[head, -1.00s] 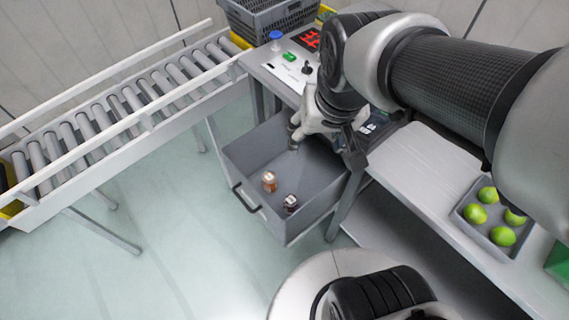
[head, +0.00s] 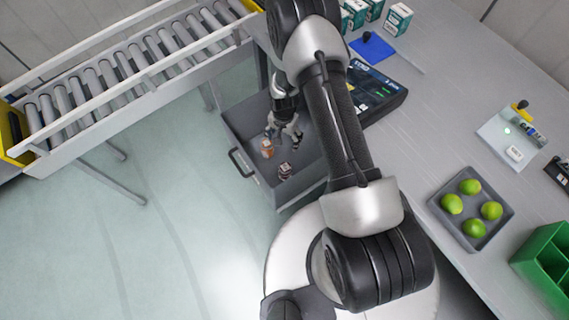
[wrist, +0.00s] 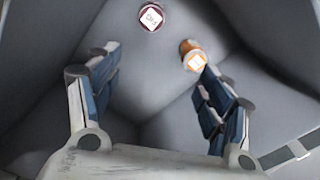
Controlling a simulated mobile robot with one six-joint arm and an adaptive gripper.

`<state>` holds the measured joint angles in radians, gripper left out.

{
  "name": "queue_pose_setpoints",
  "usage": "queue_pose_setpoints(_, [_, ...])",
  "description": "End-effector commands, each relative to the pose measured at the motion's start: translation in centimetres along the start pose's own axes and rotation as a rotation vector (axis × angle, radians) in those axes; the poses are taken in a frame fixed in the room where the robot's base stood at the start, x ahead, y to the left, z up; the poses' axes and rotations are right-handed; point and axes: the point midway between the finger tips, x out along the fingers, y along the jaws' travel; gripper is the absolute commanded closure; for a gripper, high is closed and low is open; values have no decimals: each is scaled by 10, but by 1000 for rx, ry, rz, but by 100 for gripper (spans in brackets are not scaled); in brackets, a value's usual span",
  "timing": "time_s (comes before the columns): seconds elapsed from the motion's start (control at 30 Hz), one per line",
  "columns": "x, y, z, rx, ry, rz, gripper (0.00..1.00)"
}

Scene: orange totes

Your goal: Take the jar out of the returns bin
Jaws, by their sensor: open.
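The returns bin (head: 308,160) is a grey, open-topped drawer with a black handle, pulled out under the counter. Two small containers stand in it. One is orange-brown with a pale label on top (head: 267,148); the wrist view shows it (wrist: 193,54) just beyond the right fingertip. The other is dark with a white label (head: 285,170); in the wrist view it stands farther off at the top (wrist: 151,17). I cannot tell which one the task calls the jar. My gripper (head: 285,131) is down inside the bin, open and empty, beside the orange-brown container; its fingers (wrist: 158,78) spread over bare bin floor.
A roller conveyor (head: 130,70) stands to the left. On the counter are a dark touchscreen (head: 375,93), a grey tray of green fruit (head: 488,238), a green divided box (head: 548,262) and several small cartons (head: 398,19). Bin walls surround my gripper closely.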

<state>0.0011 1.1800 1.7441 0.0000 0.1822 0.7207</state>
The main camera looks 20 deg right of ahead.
Motion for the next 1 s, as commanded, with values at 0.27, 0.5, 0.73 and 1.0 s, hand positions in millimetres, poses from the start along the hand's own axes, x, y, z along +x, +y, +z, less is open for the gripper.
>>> queue_pose_setpoints(0.27, [64, 20, 23, 63, -25, 23, 27])
queue_pose_setpoints(0.5, [108, 22, 26, 65, -27, 25, 27])
queue_pose_setpoints(0.73, [158, 24, 27, 64, -27, 25, 27])
queue_pose_setpoints(1.0, [185, 24, 27, 64, -26, 24, 27])
